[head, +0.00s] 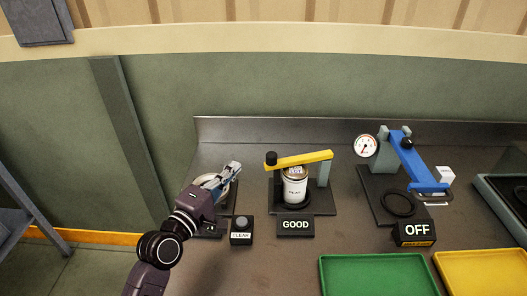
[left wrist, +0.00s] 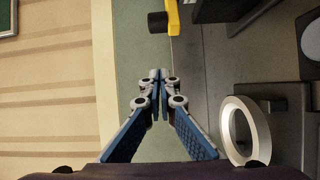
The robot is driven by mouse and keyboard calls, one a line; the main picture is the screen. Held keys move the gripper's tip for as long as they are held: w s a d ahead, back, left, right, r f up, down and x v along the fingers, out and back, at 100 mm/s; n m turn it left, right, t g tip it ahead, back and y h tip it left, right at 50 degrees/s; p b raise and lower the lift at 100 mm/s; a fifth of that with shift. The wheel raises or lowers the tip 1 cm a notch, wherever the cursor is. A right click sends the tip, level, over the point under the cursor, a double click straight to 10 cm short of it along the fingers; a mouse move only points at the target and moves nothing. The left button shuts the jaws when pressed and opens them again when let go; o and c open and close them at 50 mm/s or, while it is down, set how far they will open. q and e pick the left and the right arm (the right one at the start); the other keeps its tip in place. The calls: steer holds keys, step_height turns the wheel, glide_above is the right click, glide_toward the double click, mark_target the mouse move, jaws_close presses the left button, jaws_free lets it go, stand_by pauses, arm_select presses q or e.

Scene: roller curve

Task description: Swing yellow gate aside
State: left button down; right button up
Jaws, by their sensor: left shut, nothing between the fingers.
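The yellow gate (head: 308,158) is a bar lying across above a labelled can (head: 295,188). Its right end meets a grey post (head: 324,173), and its left end carries a black knob (head: 271,158). In the left wrist view, the yellow gate (left wrist: 173,17) and its black knob (left wrist: 157,22) show at the top, beyond my fingertips. My left gripper (head: 235,166) is shut and empty, left of the knob and apart from it; its closed fingers also show in the left wrist view (left wrist: 159,76). My right gripper is not in view.
A white ring (left wrist: 245,130) lies beside my left gripper. A CLEAR button box (head: 241,231) and a GOOD sign (head: 295,225) stand in front. At right are a blue lever (head: 412,160), a gauge (head: 366,146), an OFF sign (head: 415,232), and green (head: 375,258) and yellow (head: 480,254) trays.

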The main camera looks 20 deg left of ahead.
arm_select(q)
steer(key=w+d+p, duration=0.2)
steer(key=w, duration=0.7)
steer(key=s+d+p, duration=0.2)
steer(key=d, duration=0.1)
steer(key=shift+r, duration=0.1)
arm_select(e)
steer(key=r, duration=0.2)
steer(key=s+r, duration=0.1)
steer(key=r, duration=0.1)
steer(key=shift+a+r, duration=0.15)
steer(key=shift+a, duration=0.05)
arm_select(q)
steer(key=shift+w, duration=0.1)
steer(key=shift+d, duration=0.15)
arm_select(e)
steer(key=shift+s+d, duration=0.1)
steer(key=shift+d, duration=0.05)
